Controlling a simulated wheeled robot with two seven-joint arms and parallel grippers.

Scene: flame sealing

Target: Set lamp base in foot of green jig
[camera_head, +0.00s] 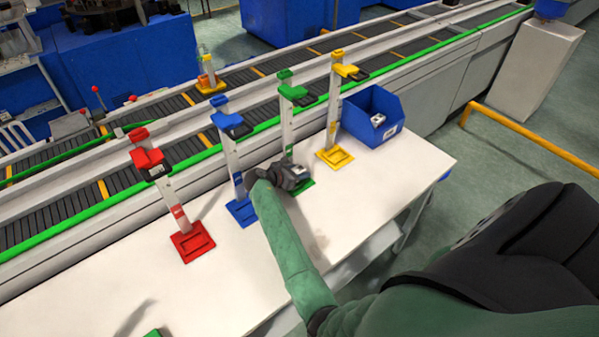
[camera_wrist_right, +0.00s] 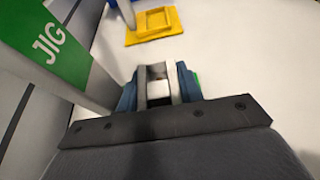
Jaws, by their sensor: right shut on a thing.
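The green jig (camera_head: 297,95) stands on the white table, with a green clamp high on its pale post and a green foot (camera_head: 306,186) below. In the right wrist view its post with the JIG label (camera_wrist_right: 48,45) fills the upper left. My right gripper (camera_head: 296,176) is low at this jig and covers much of the foot. In the wrist view it is shut on a small pale and grey piece, seemingly the lamp base (camera_wrist_right: 157,88). A sliver of green shows beside the right finger. Whether the piece touches the foot is hidden. My left gripper is not in view.
A blue jig (camera_head: 232,125) and a red jig (camera_head: 150,162) stand left of my gripper. A yellow jig (camera_head: 341,72) and a blue bin (camera_head: 372,115) stand right. A conveyor (camera_head: 240,90) runs behind the table. The table's front left is mostly clear.

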